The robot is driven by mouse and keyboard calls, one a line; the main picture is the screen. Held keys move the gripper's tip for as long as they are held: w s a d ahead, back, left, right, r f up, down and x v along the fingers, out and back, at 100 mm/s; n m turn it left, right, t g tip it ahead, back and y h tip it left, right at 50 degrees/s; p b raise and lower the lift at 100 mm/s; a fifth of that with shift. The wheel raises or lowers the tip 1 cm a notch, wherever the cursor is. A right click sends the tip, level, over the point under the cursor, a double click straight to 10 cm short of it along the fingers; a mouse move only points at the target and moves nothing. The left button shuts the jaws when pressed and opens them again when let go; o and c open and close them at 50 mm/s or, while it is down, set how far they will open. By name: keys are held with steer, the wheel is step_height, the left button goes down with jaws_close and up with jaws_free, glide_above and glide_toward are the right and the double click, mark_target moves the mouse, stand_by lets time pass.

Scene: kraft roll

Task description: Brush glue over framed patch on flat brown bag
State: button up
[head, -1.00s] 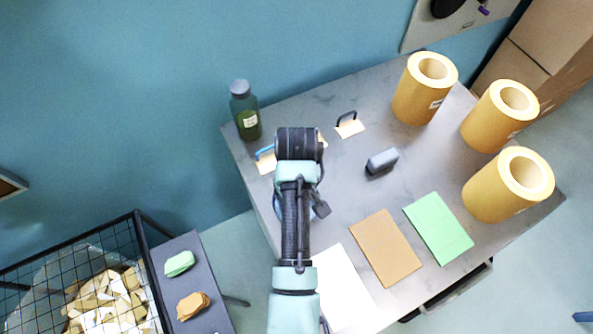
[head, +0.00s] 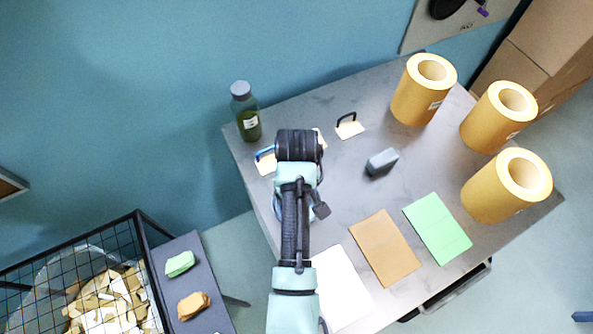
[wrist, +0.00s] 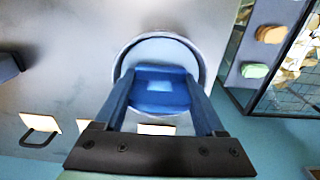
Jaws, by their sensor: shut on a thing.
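The flat brown bag (head: 385,248) lies on the table between a white sheet and a green bag. I cannot make out a framed patch on it. In the wrist view, my gripper (wrist: 160,82) is shut on a blue block-like thing (wrist: 160,98) with a paler rectangle on its face. I cannot tell whether this is the brush; no bristles show. It is over a round dish (wrist: 199,58) with a pale rim and light blue inside. I cannot tell whether it touches the dish. In the head view my arm hides the gripper and most of the dish.
A green bag (head: 437,228) and a white sheet (head: 342,290) flank the brown bag. A grey block (head: 382,162), several yellow rolls (head: 424,90), a dark bottle (head: 245,112) and cards with handles (head: 349,128) stand on the table. A wire bin (head: 140,222) stands left.

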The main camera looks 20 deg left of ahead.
steer(key=shift+s, duration=0.1)
stand_by(0.3)
step_height(320, 180, up, 7)
steer(key=p, duration=0.7)
steer(key=shift+f, duration=0.1)
stand_by(0.7)
